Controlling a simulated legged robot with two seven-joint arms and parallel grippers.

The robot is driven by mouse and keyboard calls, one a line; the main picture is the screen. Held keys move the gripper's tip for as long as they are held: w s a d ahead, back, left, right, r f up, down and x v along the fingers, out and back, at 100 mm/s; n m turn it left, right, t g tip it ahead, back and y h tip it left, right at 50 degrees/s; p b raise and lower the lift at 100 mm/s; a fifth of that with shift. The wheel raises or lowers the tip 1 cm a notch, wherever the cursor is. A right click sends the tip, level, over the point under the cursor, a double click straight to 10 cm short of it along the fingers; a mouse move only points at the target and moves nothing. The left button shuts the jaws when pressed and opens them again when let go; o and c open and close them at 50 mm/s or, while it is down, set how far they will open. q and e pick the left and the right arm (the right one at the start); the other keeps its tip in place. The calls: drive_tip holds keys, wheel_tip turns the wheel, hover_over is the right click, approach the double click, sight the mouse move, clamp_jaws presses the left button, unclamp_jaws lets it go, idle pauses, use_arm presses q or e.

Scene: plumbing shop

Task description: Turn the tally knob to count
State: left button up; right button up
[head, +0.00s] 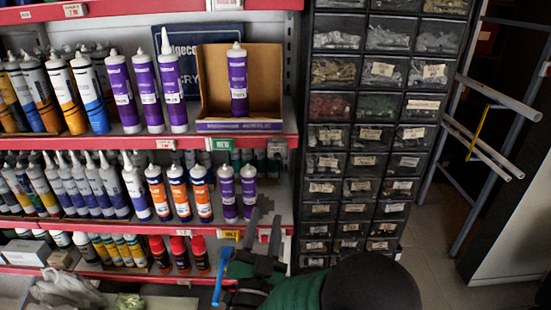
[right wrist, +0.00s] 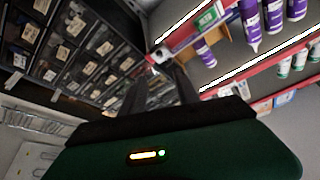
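I cannot make out a tally knob in either view. My right gripper (head: 263,232) reaches up from the bottom of the head view, in front of the right end of the lower shelf. Its two dark fingers stand apart with nothing visible between them. In the right wrist view the fingers (right wrist: 160,92) are also apart and empty, pointing toward the corner where shelf and drawer cabinet meet. A green label (head: 222,143) sits on the shelf edge and also shows in the right wrist view (right wrist: 208,18). My left gripper is not in view.
Red-edged shelves (head: 120,143) hold several sealant tubes. A purple tube (head: 238,80) stands in an open cardboard box (head: 267,85). A drawer cabinet (head: 372,187) with labelled bins stands right of the shelves. A metal rack (head: 487,130) is at far right, with floor (head: 430,240) before it.

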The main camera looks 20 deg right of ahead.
sight(277, 159)
drive_tip(key=p+x, duration=0.7)
drive_tip(key=x, duration=0.8)
drive_tip(key=shift+w+d+r, duration=0.1)
drive_tip(key=shift+w+d, duration=0.1)
drive_tip(key=shift+d, duration=0.05)
drive_tip(key=shift+w+d, duration=0.15)
drive_tip(key=shift+w, duration=0.25)
clamp_jaws()
